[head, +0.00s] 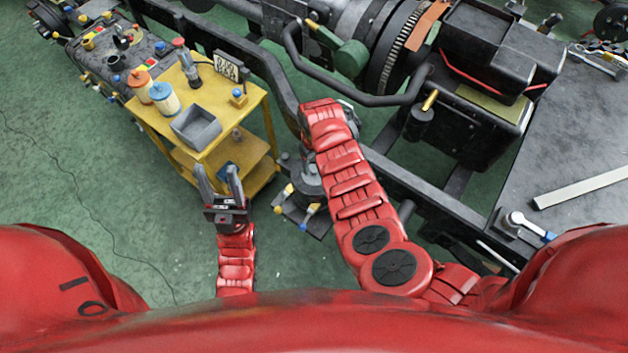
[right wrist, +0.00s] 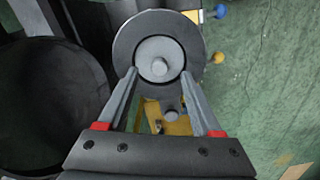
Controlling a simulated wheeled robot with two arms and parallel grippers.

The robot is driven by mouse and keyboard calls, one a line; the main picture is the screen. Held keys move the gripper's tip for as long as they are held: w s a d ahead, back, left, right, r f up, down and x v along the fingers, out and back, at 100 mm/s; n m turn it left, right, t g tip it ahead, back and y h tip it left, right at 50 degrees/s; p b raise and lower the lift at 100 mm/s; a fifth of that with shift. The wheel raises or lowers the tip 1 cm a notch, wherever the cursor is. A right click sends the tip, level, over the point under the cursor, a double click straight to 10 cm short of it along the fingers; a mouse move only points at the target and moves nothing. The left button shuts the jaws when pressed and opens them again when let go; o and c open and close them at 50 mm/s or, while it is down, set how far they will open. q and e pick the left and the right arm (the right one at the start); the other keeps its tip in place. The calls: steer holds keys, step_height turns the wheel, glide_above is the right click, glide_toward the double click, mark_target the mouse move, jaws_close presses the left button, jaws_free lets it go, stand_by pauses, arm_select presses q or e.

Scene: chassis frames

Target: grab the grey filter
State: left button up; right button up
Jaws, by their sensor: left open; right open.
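The grey filter (right wrist: 160,28) appears in the right wrist view as a round grey disc with a lighter central knob. My right gripper (right wrist: 160,77) is open. Its two fingertips overlap the disc's lower part in that view, one on each side of the knob; I cannot tell whether they touch it. In the head view a grey round part (head: 308,182) low on the frame looks like the same filter, and my right arm partly hides the area around it. My right gripper's fingers are hidden there. My left gripper (head: 218,176) is open and empty, in front of the yellow cart.
The yellow cart (head: 258,116) carries a grey bin (head: 195,127), an orange-lidded jar (head: 141,84) and a white-and-blue jar (head: 165,98). The dark chassis frame (head: 440,207) runs diagonally behind my right arm. A dark workbench (head: 585,150) stands at right.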

mark_target(314, 170)
steer(key=shift+f, duration=0.5)
steer(key=shift+f+b, duration=1.1)
steer(key=shift+f, duration=0.9)
steer(key=shift+c, duration=0.3)
jaws_close()
